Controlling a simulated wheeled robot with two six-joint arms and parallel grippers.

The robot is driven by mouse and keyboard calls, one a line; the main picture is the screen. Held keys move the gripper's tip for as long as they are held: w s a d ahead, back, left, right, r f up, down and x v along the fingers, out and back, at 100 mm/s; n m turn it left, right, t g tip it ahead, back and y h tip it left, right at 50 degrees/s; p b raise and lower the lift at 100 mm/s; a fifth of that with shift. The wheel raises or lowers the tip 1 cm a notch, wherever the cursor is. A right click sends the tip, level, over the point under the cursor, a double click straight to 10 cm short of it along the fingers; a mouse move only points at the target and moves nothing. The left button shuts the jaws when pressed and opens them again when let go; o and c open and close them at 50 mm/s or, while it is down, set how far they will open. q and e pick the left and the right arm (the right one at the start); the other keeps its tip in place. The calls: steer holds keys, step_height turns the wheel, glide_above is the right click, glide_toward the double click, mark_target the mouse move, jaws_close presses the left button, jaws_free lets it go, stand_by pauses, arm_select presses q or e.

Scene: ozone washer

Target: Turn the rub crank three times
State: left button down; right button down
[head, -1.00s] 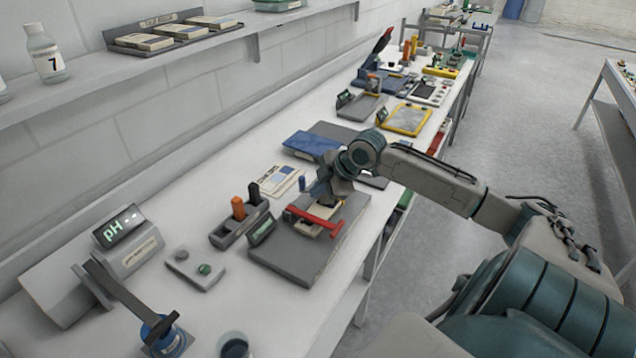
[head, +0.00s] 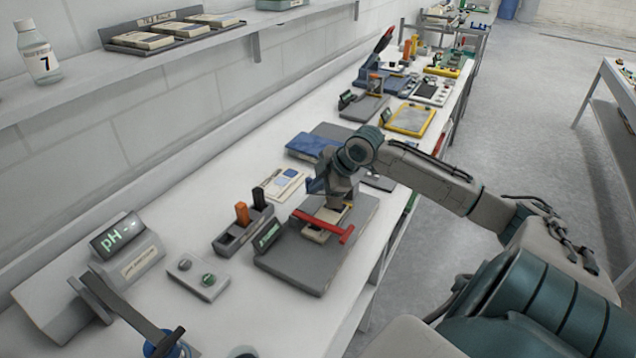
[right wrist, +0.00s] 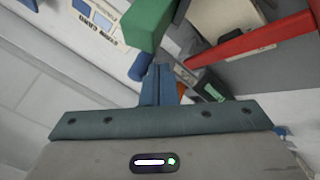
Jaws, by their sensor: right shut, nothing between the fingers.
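The rub fixture is a dark grey plate (head: 290,265) on the bench, with a red bar (head: 323,226) lying over a small pale block (head: 318,236). My right gripper (head: 338,203) is shut and empty, pointing down beside the red bar. In the right wrist view its blue fingers (right wrist: 160,80) are together. A green block (right wrist: 148,25) and the red bar (right wrist: 250,40) show close by in that view. A small blue cylinder (right wrist: 141,68) is just left of the fingertips; I cannot tell whether they touch. The crank itself is not clearly made out, partly hidden by my right wrist.
A holder with orange and black handles (head: 242,228) stands left of the plate. A pH meter (head: 122,248) and a two-button box (head: 197,277) are nearer. A blue pad (head: 310,145) and a yellow-framed tray (head: 410,119) lie beyond. The wall shelf (head: 90,85) runs above.

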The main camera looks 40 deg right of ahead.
arm_select(q)
steer(key=shift+w+a+r+p, duration=0.1)
steer(key=shift+w+r+p, duration=0.2)
steer(key=shift+r+p, duration=0.55)
steer(key=shift+w+r+p, duration=0.25)
steer(key=shift+r+p, duration=0.45)
steer(key=shift+r, duration=0.2)
arm_select(e)
steer(key=shift+w+d+r+m+h, duration=0.1)
steer(key=shift+w+d+m+h, duration=0.4)
steer(key=shift+m, duration=0.45)
steer(key=shift+w+d+r+m+h, duration=0.1)
steer(key=shift+w+d+m+h, duration=0.15)
steer(key=shift+w+m+h, duration=0.55)
steer(key=shift+s+d+f, duration=0.1)
arm_select(q)
steer(key=shift+r, duration=0.2)
